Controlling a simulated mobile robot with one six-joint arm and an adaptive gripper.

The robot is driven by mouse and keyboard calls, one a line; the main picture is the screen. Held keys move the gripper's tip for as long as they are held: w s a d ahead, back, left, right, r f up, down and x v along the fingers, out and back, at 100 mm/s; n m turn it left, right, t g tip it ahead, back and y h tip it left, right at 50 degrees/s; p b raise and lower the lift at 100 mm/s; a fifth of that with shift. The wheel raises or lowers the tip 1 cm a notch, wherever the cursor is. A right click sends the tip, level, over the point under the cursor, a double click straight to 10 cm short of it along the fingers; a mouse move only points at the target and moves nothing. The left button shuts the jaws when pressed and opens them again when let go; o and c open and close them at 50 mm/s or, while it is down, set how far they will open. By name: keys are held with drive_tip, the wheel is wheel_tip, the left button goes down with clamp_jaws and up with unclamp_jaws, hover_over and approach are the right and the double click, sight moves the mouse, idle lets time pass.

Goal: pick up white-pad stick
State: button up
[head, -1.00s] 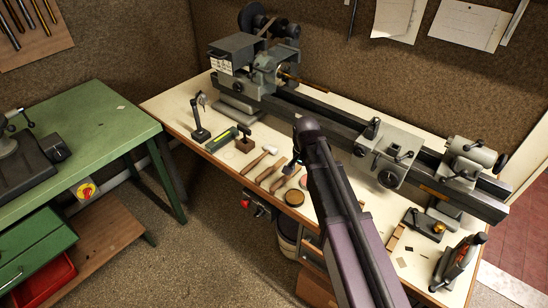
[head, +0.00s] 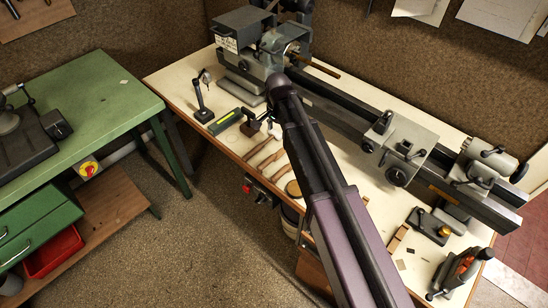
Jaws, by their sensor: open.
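The white-pad stick, a slim brown wooden stick (head: 258,149), lies on the pale bench top left of my forearm. Its far end, with a small pale pad (head: 276,133), is close to my arm and partly covered. My gripper (head: 272,126) is mostly hidden by my own arm; only a small bit shows beside the pad end. It is open. I cannot tell whether its fingers are around the stick or only above it.
Another wooden stick (head: 270,162) lies just in front. A small dark block (head: 251,127), a green level (head: 225,121) and an upright gauge stand (head: 202,107) sit to the left. A round tin (head: 293,188) is near the front edge. The lathe (head: 350,120) runs along behind.

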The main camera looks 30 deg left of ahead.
sight(274, 157)
drive_tip(key=shift+a, duration=0.1)
wheel_tip(274, 157, down, 9)
drive_tip(key=b, duration=0.8)
drive_tip(key=shift+s+a+r+b, duration=0.1)
drive_tip(key=shift+s+r+b, duration=0.1)
drive_tip(key=shift+b, duration=0.1)
drive_tip(key=shift+f, duration=0.1)
drive_tip(key=f+b, duration=0.3)
drive_tip(key=shift+s+a+f, duration=0.1)
drive_tip(key=shift+s+a, duration=0.05)
drive_tip(key=shift+a, duration=0.1)
drive_tip(key=shift+f+b, duration=0.95)
drive_tip(key=shift+b, duration=0.2)
clamp_jaws()
